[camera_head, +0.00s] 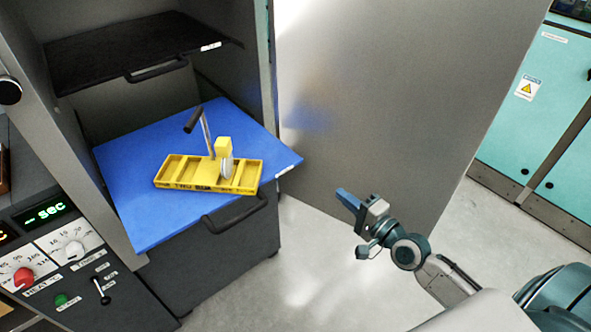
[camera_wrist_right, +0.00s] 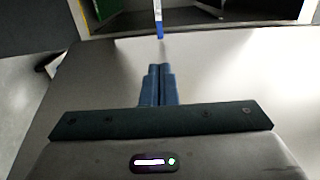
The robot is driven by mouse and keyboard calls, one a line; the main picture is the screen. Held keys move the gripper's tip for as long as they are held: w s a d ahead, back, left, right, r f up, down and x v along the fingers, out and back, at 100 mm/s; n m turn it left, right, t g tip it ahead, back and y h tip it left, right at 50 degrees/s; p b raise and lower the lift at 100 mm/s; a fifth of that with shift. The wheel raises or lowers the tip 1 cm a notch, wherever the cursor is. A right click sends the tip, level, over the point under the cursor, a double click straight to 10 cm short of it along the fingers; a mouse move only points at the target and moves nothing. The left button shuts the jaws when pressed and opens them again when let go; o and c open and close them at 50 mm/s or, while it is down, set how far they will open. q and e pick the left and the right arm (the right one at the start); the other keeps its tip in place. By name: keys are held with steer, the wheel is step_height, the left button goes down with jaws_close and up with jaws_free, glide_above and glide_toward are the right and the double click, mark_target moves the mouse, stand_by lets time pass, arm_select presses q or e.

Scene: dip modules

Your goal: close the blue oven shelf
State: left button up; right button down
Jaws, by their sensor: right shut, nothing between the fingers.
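The blue oven shelf (camera_head: 150,225) is pulled out of the dark oven in the head view, with a black handle (camera_head: 235,214) on its front edge. A yellow tray (camera_head: 207,186) with compartments, a yellow block and a dark-handled tool lies on it. My right gripper (camera_head: 345,197) is to the right of the shelf, apart from it, over the floor. Its blue fingers are shut and empty; they also show in the right wrist view (camera_wrist_right: 159,68). A small blue piece, perhaps the shelf's edge, shows beyond the fingers there. My left gripper is not in view.
A black upper shelf (camera_head: 115,48) sits inside the oven. The large grey oven door (camera_head: 400,90) stands open behind my right gripper. A control panel (camera_head: 60,255) with dials is at left. Teal cabinets (camera_head: 530,100) stand at far right. Floor between shelf and gripper is clear.

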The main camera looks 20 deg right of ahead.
mark_target(267, 133)
steer(key=x, duration=1.3)
steer(key=shift+w, duration=0.35)
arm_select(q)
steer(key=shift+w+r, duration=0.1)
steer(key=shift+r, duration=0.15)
arm_select(e)
steer(key=shift+w, duration=0.15)
